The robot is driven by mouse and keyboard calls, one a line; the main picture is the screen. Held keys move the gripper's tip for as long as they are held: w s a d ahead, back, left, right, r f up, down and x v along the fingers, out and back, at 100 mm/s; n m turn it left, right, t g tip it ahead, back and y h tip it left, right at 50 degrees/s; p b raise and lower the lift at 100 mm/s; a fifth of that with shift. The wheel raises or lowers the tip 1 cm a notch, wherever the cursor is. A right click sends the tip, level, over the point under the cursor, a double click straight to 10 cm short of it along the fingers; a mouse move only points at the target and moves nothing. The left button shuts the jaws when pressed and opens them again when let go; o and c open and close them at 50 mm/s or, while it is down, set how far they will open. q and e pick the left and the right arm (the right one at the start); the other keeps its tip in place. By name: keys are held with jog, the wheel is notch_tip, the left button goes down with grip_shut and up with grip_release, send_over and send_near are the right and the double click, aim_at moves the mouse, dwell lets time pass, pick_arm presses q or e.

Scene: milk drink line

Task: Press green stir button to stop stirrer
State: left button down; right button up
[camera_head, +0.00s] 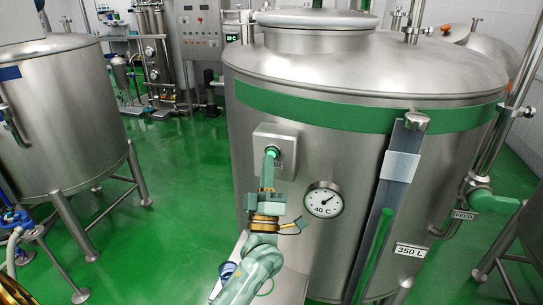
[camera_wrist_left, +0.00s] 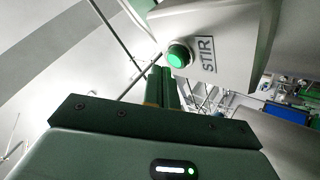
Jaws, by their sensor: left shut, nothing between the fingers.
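The green stir button (camera_head: 272,152) sits on a grey box (camera_head: 288,141) fixed to the front of the large steel tank (camera_head: 330,90). In the left wrist view the round button (camera_wrist_left: 179,56) looks lit green, beside a "STIR" label (camera_wrist_left: 207,55). My left gripper (camera_head: 270,153) is shut and empty, with its tips right in front of the button. In the left wrist view its fingers (camera_wrist_left: 162,75) end just below the button. I cannot tell whether they touch it. The stirrer is hidden inside the tank. My right gripper is not in view.
A temperature dial (camera_head: 323,199) reading about 40 C is right of my left arm. A sight gauge (camera_head: 385,200) runs down the tank further right. Another steel tank (camera_head: 65,120) stands at left. Green floor (camera_head: 180,190) is open between the tanks.

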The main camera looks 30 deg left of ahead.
pick_arm(q)
jog(key=shift+w, duration=0.25)
jog(key=shift+w+a, duration=0.15)
jog(key=shift+w, duration=0.3)
dwell(0.6)
jog(key=shift+s+d+p, duration=0.25)
jog(key=shift+s+p, duration=0.1)
jog(key=shift+s, duration=0.6)
jog(key=s+p, duration=0.1)
jog(key=s, duration=0.2)
jog(key=s+d+p, duration=0.1)
jog(key=s, duration=0.1)
jog(key=shift+s+d, duration=0.2)
jog(key=shift+s, duration=0.2)
dwell(0.8)
